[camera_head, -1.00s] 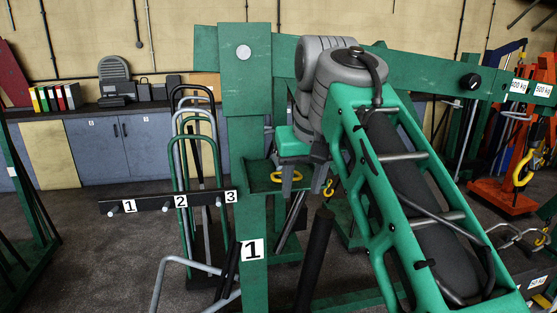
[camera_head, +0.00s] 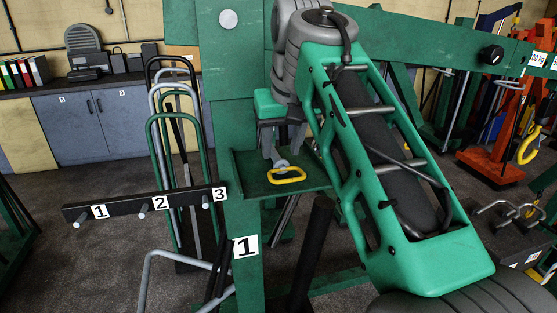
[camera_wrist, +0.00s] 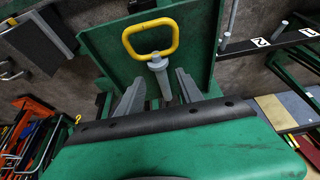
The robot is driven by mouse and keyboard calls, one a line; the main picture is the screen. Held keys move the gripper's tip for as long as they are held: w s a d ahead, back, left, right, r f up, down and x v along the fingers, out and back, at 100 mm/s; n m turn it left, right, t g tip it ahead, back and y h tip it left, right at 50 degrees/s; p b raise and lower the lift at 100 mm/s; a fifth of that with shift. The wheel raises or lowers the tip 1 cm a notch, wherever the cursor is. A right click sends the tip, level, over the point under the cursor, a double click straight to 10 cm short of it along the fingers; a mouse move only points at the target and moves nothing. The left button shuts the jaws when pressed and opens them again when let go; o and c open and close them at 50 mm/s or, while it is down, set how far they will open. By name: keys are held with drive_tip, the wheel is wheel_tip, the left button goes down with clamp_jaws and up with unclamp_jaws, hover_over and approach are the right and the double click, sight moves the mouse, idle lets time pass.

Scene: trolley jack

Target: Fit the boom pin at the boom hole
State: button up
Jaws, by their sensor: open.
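The boom pin, a grey pin with a yellow loop handle (camera_head: 287,175), lies on a small green shelf (camera_head: 255,182) on the post. In the wrist view its yellow handle (camera_wrist: 131,45) points away from me and its grey shank (camera_wrist: 160,72) runs back between my fingers. My gripper (camera_head: 282,145) is open. Its two grey fingers are on either side of the shank, with gaps visible, not closed on it. The green boom (camera_head: 425,38) runs across the top right. A dark round fitting (camera_head: 491,54) sits on it; I cannot tell whether this is the boom hole.
A green post (camera_head: 230,60) with a light disc stands left of my arm. A numbered black rack (camera_head: 130,206) with pegs juts out left, near tall hoop handles. An orange stand (camera_head: 490,160) is at the right. Blue cabinets line the back wall.

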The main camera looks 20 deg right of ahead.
sight(278, 158)
drive_tip(key=b+x, duration=0.1)
drive_tip(key=x, duration=0.2)
drive_tip(key=shift+a+f+b, duration=0.1)
drive_tip(key=shift+f+b, duration=0.15)
drive_tip(key=shift+b, duration=0.15)
drive_tip(key=shift+r, duration=0.1)
clamp_jaws()
idle(0.9)
